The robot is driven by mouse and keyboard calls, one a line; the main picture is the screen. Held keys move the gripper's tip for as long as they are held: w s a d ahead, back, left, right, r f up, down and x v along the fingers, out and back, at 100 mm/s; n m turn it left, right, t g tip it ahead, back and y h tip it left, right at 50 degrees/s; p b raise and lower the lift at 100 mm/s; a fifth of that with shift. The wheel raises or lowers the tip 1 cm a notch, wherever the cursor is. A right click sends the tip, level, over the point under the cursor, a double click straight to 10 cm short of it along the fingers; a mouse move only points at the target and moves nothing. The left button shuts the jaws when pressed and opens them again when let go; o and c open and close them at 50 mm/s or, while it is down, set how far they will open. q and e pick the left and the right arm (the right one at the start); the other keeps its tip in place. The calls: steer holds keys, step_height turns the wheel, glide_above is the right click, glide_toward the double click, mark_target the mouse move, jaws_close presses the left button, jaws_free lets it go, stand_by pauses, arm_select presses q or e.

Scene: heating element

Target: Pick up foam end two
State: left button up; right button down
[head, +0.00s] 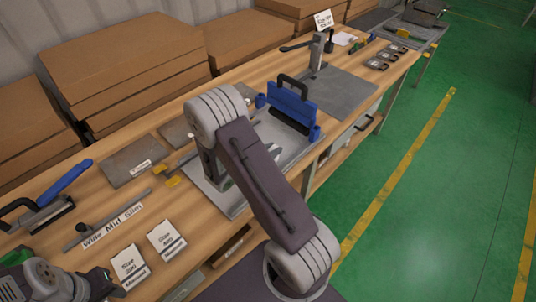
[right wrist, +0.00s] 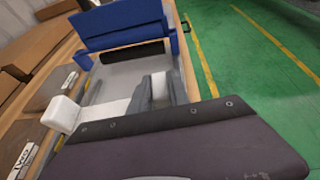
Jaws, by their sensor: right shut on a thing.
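My right gripper (right wrist: 160,92) is low over the grey metal tray (right wrist: 112,72) in the right wrist view, with its grey fingers shut on a small white piece (right wrist: 158,84), which looks like a foam end. Much of that piece is hidden between the fingers. In the head view my right arm covers most of the gripper, over the tray (head: 285,146) on the bench. A white block with a pale strip (right wrist: 66,114) lies left of the gripper. My left wrist shows at the lower left in the head view; its jaws are not clear.
A blue bar tool with a black handle (head: 290,101) stands at the tray's far end. Stacked cardboard boxes (head: 130,60) line the wall. White label cards (head: 128,267) lie at the near left. The green floor (head: 450,200) is clear on the right.

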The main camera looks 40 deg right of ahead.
steer(key=s+d+r+p, duration=0.2)
steer(key=s+r+p, duration=0.4)
steer(key=s+p, duration=0.4)
steer(key=shift+d+p, duration=0.15)
steer(key=shift+p, duration=0.6)
